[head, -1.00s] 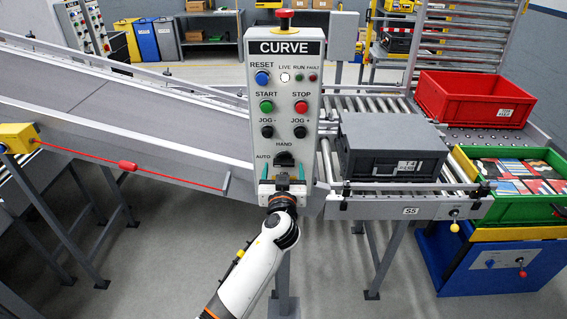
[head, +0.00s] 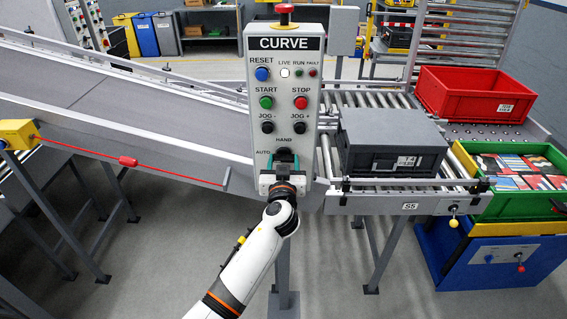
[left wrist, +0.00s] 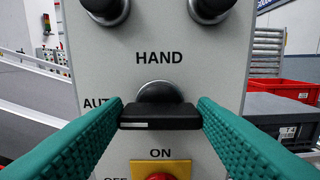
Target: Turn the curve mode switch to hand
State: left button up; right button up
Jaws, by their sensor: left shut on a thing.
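The grey control box labelled CURVE (head: 303,142) stands upright in the middle of the head view. Its black mode switch (head: 284,152) is low on the box, with HAND printed above it and AUTO to its upper left. In the left wrist view the switch's bar handle (left wrist: 160,117) lies level, with a white mark at its left end, on the AUTO side. My left gripper (head: 284,160) is at the switch, its teal fingers shut on the handle's two ends. My right gripper is not in view.
Just below the switch is a red knob on a yellow plate (left wrist: 178,167), marked ON and OFF. JOG buttons (head: 267,127) sit above. A conveyor (head: 150,117) runs left; a grey crate (head: 390,135) stands on rollers at right.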

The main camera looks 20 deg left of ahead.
pick_arm(q)
jog(key=shift+f+m, duration=0.1)
jog(key=shift+m, duration=0.2)
jog(key=m+b, duration=0.1)
jog(key=m, duration=0.2)
jog(key=m+b, duration=0.1)
jog(key=m, duration=0.3)
jog(key=shift+d, duration=0.1)
jog(key=m, duration=0.5)
jog(key=shift+p, duration=0.3)
jog(key=m+p, duration=0.1)
jog(key=m, duration=0.4)
jog(key=shift+d+f, duration=0.1)
jog(key=shift+f, duration=0.05)
jog(key=o, duration=1)
